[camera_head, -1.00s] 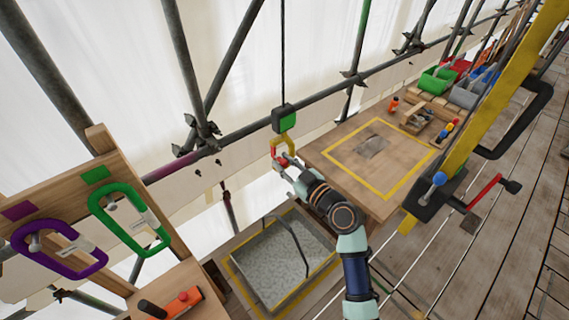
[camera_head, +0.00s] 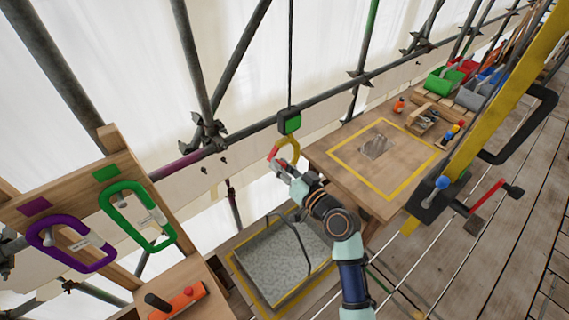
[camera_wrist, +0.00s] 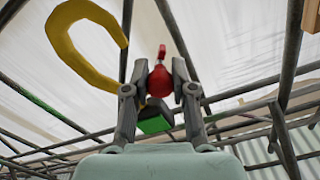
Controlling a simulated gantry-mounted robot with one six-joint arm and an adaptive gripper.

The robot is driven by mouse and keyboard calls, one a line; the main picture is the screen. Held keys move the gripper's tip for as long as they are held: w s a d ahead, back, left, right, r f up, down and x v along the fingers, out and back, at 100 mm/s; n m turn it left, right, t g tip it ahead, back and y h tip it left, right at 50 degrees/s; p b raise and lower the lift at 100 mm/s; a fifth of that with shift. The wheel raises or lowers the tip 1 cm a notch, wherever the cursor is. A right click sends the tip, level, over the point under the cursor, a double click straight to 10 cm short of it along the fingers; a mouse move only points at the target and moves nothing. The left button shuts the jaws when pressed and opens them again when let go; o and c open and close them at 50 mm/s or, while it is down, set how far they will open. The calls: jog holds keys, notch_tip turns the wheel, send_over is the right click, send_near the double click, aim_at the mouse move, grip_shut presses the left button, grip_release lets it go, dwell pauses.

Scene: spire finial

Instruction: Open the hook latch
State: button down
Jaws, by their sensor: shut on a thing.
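The yellow hook (camera_head: 294,147) hangs under a black and green block (camera_head: 289,122) on a cable. Its red latch (camera_head: 277,154) is at the hook's left side in the head view. In the wrist view, the yellow hook (camera_wrist: 62,47) curves at the upper left and the green-faced block (camera_wrist: 154,118) is behind the fingers. My gripper (camera_head: 279,166) is at the latch, below the hook. In the wrist view, my gripper (camera_wrist: 160,88) has its fingers on both sides of the red latch (camera_wrist: 160,80) and is shut on it. The fingers partly hide the latch's lower end.
A wooden table (camera_head: 325,165) with a yellow outline stands to the right. A grey tray (camera_head: 262,262) with a black handle is below the hook. Green (camera_head: 139,216) and purple (camera_head: 70,246) carabiners hang on a wooden rack at left. Scaffold poles (camera_head: 225,145) run behind the hook.

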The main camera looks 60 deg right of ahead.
jog(key=m, duration=0.1)
jog(key=r+m+p, duration=0.1)
jog(key=m, duration=0.1)
jog(key=shift+w+a+p, duration=0.15)
jog(key=shift+a+p, duration=0.15)
jog(key=shift+a, duration=0.05)
jog(key=shift+w+a+r+m+p, duration=0.1)
jog(key=shift+r+m+p, duration=0.4)
jog(key=shift+m+p, duration=0.75)
jog(key=shift+w+a+r+m+p, duration=0.15)
jog(key=shift+r+m+p, duration=0.5)
jog(key=shift+m, duration=1.05)
jog(key=shift+s+a+r+m+p, duration=0.1)
jog(key=shift+r+m+p, duration=0.25)
jog(key=shift+m+p, duration=1)
jog(key=shift+m, duration=0.3)
jog(key=c, duration=0.9)
grip_release()
jog(key=shift+c, duration=0.2)
